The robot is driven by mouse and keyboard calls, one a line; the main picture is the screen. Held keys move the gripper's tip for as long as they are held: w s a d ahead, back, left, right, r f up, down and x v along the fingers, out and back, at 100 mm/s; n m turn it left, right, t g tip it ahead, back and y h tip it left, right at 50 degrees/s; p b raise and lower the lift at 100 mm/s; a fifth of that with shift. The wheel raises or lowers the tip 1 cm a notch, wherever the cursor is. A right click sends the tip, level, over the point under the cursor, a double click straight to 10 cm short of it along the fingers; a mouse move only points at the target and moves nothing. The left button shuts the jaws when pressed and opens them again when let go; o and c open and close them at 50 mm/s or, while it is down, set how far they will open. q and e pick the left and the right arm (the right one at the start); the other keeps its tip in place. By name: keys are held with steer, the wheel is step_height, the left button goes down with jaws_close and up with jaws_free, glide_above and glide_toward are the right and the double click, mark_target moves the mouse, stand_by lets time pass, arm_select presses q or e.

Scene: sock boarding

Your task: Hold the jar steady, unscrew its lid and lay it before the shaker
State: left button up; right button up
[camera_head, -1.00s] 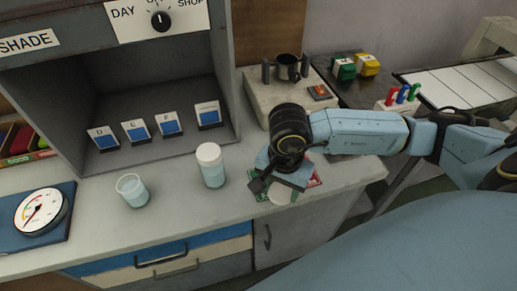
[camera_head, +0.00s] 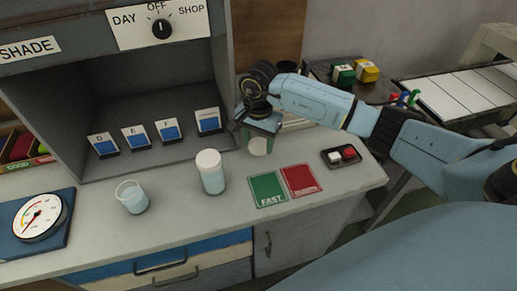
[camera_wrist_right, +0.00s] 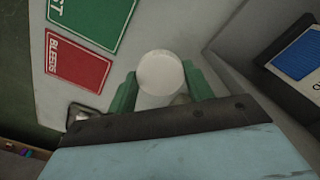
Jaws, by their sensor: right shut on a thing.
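A jar of pale blue liquid (camera_head: 212,180) stands upright on the counter, left of the gripper, with a white top. An open glass (camera_head: 132,197) with pale blue liquid stands further left. The shaker (camera_head: 297,122) is mostly hidden behind my right arm. My left gripper is not in view.
A green card (camera_head: 267,188) and a red card (camera_head: 301,180) lie on the counter (camera_head: 235,212). A small dark plate with white and red parts (camera_head: 345,156) is right of them. Several blue-and-white card stands (camera_head: 171,131) stand in the cabinet. A dial gauge (camera_head: 40,217) is at left.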

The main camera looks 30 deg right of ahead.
mark_target(258, 144)
step_height(258, 144, down, 3)
steer(key=shift+f, duration=0.25)
arm_select(q)
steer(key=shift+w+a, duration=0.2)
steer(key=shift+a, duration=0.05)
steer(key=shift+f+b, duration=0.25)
steer(key=shift+b, duration=0.05)
arm_select(e)
steer(key=shift+f, duration=0.2)
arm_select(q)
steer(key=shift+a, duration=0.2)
arm_select(e)
steer(key=o, duration=1.1)
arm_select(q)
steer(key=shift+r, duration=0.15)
arm_select(e)
steer(key=shift+r, duration=0.15)
